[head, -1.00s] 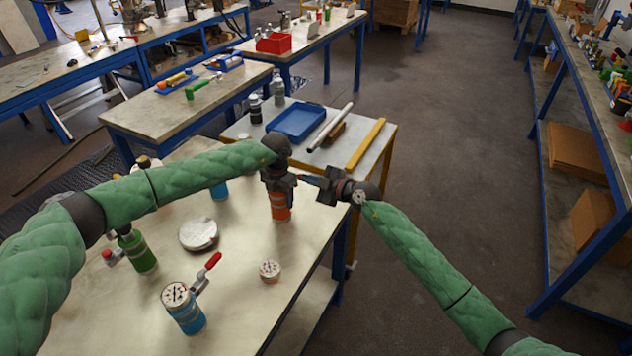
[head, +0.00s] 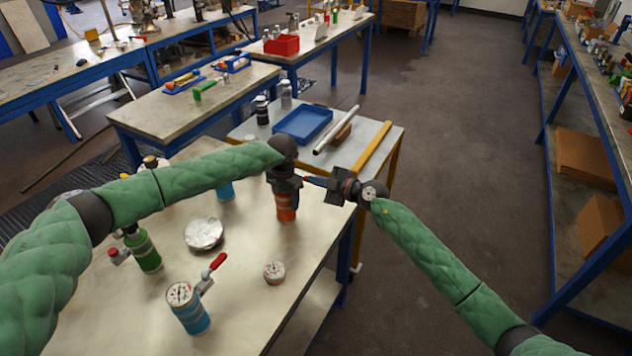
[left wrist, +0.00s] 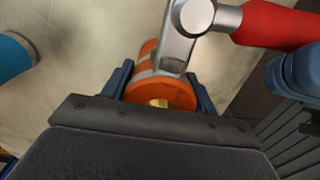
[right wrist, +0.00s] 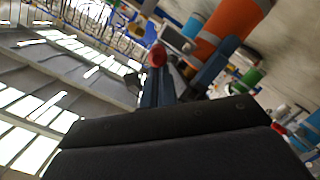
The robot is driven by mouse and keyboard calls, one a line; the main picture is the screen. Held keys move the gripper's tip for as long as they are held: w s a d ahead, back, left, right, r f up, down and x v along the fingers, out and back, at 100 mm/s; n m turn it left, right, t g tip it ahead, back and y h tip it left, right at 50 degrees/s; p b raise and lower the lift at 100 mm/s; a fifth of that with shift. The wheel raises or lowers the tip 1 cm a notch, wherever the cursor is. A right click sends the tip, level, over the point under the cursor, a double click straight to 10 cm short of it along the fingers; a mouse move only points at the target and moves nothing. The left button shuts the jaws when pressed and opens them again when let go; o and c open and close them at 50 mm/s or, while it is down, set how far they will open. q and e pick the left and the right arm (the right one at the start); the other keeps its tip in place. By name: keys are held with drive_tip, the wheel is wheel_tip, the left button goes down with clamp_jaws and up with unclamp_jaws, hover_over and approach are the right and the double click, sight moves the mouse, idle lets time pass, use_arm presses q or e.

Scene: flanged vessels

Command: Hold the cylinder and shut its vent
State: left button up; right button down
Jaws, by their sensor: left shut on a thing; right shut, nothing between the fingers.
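The orange cylinder (head: 286,212) stands upright on the near table. My left gripper (head: 285,193) is shut around its upper part, and the blue fingers show on both sides of it in the left wrist view. The cylinder's vent is a silver valve (left wrist: 192,18) with a red lever handle (left wrist: 270,25) pointing right in the left wrist view. My right gripper (head: 310,181) is shut and empty, just right of the cylinder. In the right wrist view its fingers (right wrist: 163,80) are close to the handle's red end (right wrist: 157,54); I cannot tell whether they touch.
A blue cylinder with gauge and red lever (head: 190,308), a green cylinder (head: 145,252), a round silver lid (head: 204,234) and a small gauge (head: 274,272) are on the near table (head: 240,315). A blue tray (head: 302,124) sits behind.

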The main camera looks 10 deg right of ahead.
drive_tip(key=shift+w+d+n+g+y, duration=0.25)
drive_tip(key=shift+n+g+y, duration=0.15)
drive_tip(key=w+n+g+y, duration=0.2)
drive_tip(key=w+n+g, duration=0.7)
drive_tip(key=g, duration=0.5)
drive_tip(key=shift+d+n, duration=0.3)
drive_tip(key=shift+n, duration=0.6)
use_arm(q)
drive_tip(key=shift+d, duration=0.1)
use_arm(e)
drive_tip(key=shift+w+a, duration=0.1)
drive_tip(key=shift+w, duration=0.05)
use_arm(q)
drive_tip(key=shift+s, duration=0.1)
